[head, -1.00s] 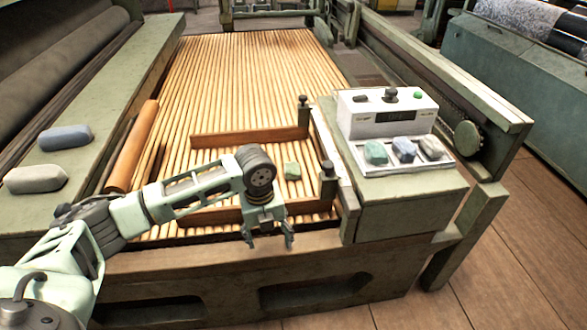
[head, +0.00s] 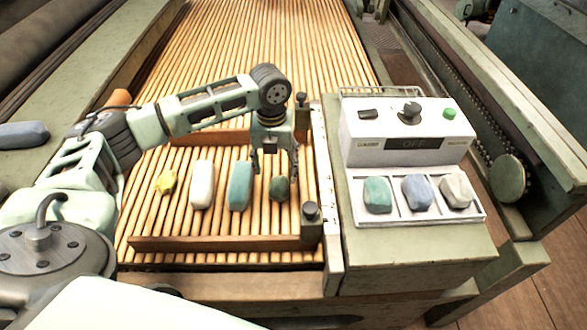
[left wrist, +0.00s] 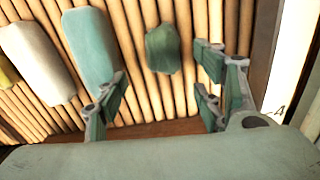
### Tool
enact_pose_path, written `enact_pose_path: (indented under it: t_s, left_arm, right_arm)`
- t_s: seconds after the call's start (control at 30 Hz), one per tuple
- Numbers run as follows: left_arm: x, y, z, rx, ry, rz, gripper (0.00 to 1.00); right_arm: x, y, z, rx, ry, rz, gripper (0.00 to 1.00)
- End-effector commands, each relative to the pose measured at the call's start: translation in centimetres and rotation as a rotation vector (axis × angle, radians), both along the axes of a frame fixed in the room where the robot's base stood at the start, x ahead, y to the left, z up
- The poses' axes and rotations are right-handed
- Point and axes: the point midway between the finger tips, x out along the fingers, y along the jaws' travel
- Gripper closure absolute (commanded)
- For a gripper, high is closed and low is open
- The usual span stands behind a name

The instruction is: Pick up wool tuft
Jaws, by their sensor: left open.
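A small dark green wool tuft (head: 279,188) lies on the wooden slats inside a framed bay, at the right end of a row. It also shows in the left wrist view (left wrist: 163,50), upper middle. My left gripper (head: 273,171) hangs pointing down over the slats, just behind the tuft in the head view. Its fingers are spread and empty; in the left wrist view the open fingers (left wrist: 160,95) stand to either side of the tuft's line, with the tuft beyond them, untouched as far as I can tell. My right gripper is not in view.
Left of the tuft lie a teal piece (head: 240,186), a white piece (head: 202,185) and a yellow lump (head: 166,181). Wooden bars (head: 220,243) and a dark post (head: 311,212) bound the bay. A control box (head: 405,135) with a sample tray (head: 350,213) stands right.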

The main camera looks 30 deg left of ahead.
Motion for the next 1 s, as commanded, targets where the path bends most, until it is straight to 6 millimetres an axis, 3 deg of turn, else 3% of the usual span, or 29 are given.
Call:
enact_pose_path:
  t_s: [0.57, 0.77, 1.0]
  left_arm:
    - [0.3, 0.1, -4.5, 0.001, 0.003, 0.001, 0.38]
    - [0.6, 0.1, -7.6, 0.001, 0.000, 0.000, 0.38]
    - [0.6, 0.1, -7.8, 0.001, 0.000, 0.000, 0.38]
  right_arm:
    - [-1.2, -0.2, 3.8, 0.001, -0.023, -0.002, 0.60]
    - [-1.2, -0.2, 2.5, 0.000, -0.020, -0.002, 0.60]
    - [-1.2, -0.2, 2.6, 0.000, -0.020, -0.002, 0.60]
